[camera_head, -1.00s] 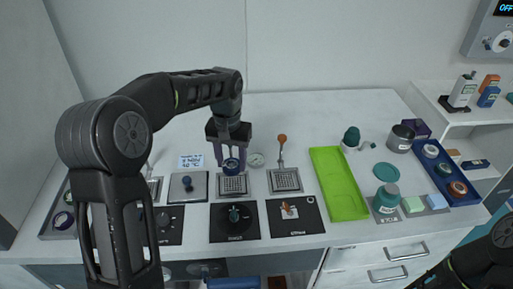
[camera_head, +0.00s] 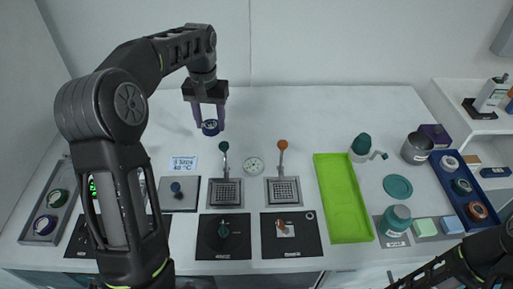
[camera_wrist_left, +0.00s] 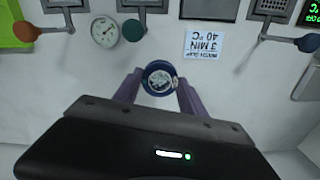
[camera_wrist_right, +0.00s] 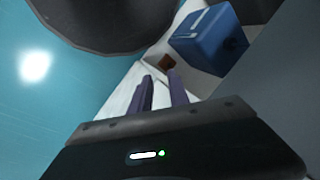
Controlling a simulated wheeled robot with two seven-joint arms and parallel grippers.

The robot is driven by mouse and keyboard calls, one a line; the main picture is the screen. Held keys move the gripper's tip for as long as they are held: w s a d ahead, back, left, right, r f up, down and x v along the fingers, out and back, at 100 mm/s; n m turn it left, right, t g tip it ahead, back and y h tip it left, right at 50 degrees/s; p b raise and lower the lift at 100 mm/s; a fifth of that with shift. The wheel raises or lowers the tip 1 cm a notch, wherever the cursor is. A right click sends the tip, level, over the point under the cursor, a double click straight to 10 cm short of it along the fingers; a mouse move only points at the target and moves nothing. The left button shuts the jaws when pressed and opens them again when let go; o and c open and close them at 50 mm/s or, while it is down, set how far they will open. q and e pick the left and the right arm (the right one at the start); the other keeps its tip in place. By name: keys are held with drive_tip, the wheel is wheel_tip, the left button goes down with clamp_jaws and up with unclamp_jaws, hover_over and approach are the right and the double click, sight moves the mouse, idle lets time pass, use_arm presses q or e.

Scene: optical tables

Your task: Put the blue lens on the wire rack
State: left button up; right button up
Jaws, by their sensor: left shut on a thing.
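The blue lens (camera_head: 210,128), a round piece with a dark blue rim, is between the fingertips of my left gripper (camera_head: 209,119). My left gripper is shut on it and holds it above the back of the white table. The left wrist view shows the lens (camera_wrist_left: 159,79) face-on, a finger at each side. Two square metal mesh pieces, one with a green handle (camera_head: 225,192) and one with an orange handle (camera_head: 283,190), sit in front; I cannot tell whether either is the wire rack. My right gripper (camera_wrist_right: 160,77) has a narrow empty gap between its fingers.
A timer card (camera_head: 183,166) and round dial (camera_head: 253,165) stand near the mesh pieces. A green tray (camera_head: 343,205) lies right of them. A grey tray (camera_head: 31,226) with lenses is at left, a blue tray (camera_head: 441,176) at right. The back middle table is clear.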

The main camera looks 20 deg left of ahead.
use_arm(q)
drive_tip(key=shift+s+r, duration=0.1)
drive_tip(key=shift+s, duration=0.15)
drive_tip(key=p, duration=0.1)
hover_over(215, 154)
wheel_tip(215, 154, down, 6)
drive_tip(key=shift+f, duration=0.2)
drive_tip(key=shift+f, duration=0.1)
wheel_tip(215, 154, down, 3)
drive_tip(key=shift+p, duration=0.4)
drive_tip(key=shift+f, duration=0.25)
